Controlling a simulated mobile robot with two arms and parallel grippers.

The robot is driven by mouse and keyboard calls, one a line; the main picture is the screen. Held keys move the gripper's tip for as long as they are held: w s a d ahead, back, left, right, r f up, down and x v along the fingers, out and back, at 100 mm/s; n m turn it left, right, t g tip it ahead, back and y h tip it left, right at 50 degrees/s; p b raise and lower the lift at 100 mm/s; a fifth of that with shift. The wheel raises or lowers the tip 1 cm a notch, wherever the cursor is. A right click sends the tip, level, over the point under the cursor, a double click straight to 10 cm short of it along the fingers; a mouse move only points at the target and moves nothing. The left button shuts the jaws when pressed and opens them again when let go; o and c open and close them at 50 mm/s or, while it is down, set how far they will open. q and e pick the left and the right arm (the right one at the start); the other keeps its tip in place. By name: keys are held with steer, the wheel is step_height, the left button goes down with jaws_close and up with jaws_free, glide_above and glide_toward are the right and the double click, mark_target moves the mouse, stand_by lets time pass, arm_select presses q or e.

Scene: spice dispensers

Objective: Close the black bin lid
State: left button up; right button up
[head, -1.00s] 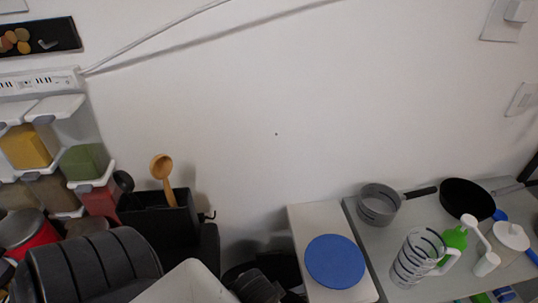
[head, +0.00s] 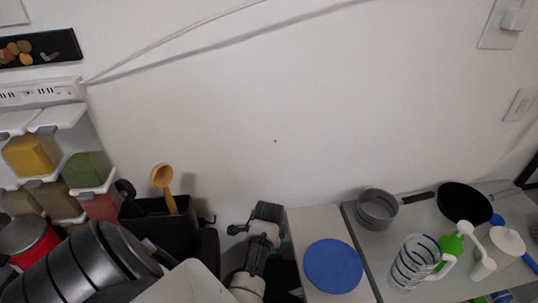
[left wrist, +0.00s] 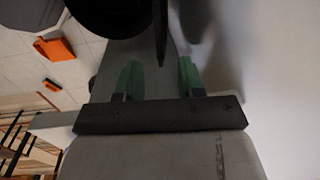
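No bin lid can be made out for certain. A dark shape (head: 287,272) lies low in the gap beside the blue-topped counter in the head view, mostly behind my arm; I cannot tell whether it is the bin. In the left wrist view a thin black upright piece (left wrist: 160,32) stands beyond the fingers, and a black rounded shape shows at the top left; I cannot tell what either is. My left gripper (left wrist: 158,78) has its two greenish fingers apart, with nothing visible gripped between them. My right gripper is not in view.
A black holder (head: 158,232) with a wooden spoon (head: 163,180) stands left of the gap. A blue disc (head: 333,265) lies on a light counter; pans and a striped jug (head: 414,262) are to its right. An orange object (left wrist: 55,48) is on the tiled floor.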

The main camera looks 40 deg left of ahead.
arm_select(q)
steer(key=shift+m, duration=0.3)
steer(key=f, duration=0.7)
steer(key=w+f+b, duration=0.1)
steer(key=f, duration=0.3)
steer(key=shift+a+f, duration=0.1)
steer(key=shift+a, duration=0.15)
jaws_close()
